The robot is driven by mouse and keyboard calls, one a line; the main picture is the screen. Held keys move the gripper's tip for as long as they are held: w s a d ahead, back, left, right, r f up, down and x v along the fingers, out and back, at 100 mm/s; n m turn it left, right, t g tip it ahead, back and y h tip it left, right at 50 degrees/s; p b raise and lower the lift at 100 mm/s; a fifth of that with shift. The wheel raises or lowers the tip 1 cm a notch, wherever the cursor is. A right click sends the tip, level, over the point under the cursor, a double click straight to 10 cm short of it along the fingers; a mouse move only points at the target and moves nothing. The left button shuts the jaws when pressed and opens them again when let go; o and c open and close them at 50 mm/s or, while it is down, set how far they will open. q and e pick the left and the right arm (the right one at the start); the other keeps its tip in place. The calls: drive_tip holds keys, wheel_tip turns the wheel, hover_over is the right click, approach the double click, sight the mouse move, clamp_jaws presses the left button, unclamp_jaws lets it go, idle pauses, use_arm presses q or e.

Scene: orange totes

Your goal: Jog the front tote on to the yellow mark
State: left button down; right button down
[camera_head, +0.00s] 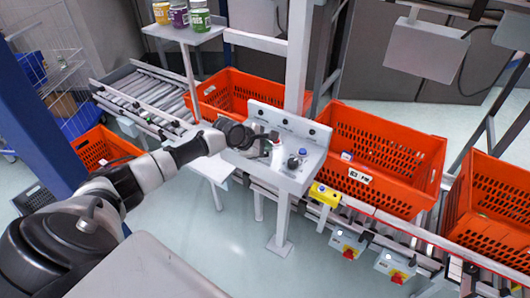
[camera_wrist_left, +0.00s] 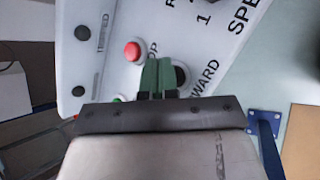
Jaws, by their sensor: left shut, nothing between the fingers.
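My left gripper (camera_head: 266,137) is shut and empty at the grey control panel (camera_head: 312,160). In the left wrist view its green fingertips (camera_wrist_left: 157,76) point at the panel face, just beside a black round button (camera_wrist_left: 182,75) near the partly hidden word ending in "WARD". I cannot tell whether they touch it. A red button (camera_wrist_left: 133,51) is up and left of them. Orange totes stand along the roller conveyor: one behind the panel (camera_head: 225,85), one right of it (camera_head: 425,170), one at the right edge (camera_head: 490,215). I cannot tell which is the front tote. A yellow piece (camera_head: 325,194) sits on the conveyor's near side.
Empty rollers (camera_head: 150,98) run at the left. A shelf (camera_head: 185,36) with several jars stands behind them. Two small boxes with red switches (camera_head: 348,253) hang below the conveyor. A post (camera_head: 299,60) rises behind the panel.

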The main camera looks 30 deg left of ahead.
use_arm(q)
drive_tip(key=shift+f, duration=0.5)
idle(0.6)
idle(0.3)
drive_tip(key=shift+r+p, duration=0.9)
drive_tip(key=shift+p, duration=0.25)
wheel_tip(320, 180, up, 5)
drive_tip(key=p, duration=0.6)
